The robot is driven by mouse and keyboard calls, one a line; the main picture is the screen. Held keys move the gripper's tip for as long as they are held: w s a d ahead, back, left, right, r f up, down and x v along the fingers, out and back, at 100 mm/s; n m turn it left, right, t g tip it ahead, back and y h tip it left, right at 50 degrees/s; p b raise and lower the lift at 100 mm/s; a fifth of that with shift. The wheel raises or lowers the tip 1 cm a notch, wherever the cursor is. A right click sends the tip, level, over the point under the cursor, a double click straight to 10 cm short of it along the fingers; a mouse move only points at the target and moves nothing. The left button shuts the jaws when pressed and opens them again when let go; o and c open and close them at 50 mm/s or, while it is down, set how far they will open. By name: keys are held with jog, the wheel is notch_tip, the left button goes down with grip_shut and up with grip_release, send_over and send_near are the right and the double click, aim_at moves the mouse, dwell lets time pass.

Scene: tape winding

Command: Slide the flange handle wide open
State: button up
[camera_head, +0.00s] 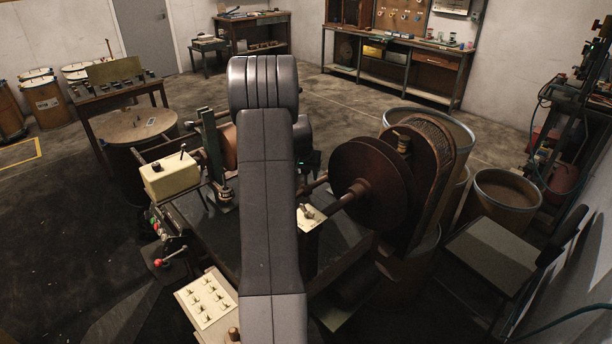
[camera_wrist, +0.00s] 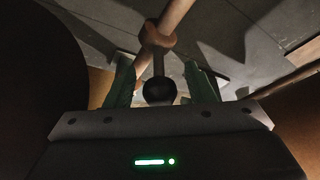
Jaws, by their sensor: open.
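In the wrist view, my gripper (camera_wrist: 161,72) is open, with one green finger on each side of a dark round knob (camera_wrist: 159,91). The knob ends a short rod that meets a collar on a light brown shaft (camera_wrist: 174,15). This looks like the flange handle. Contact between the fingers and the knob cannot be made out. In the head view, a dark red-brown flange disc (camera_head: 370,180) sits on a horizontal shaft right of my arm. My arm covers the middle of the machine there, and the handle and most of my gripper are hidden.
A large dark round shape (camera_wrist: 35,65) fills the left of the wrist view, close to my gripper. In the head view, a cream box (camera_head: 170,178) with a lever and a switch panel (camera_head: 207,300) stand left of my arm. Drums (camera_head: 507,200) stand at right.

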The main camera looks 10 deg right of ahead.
jog(key=shift+x, duration=1.4)
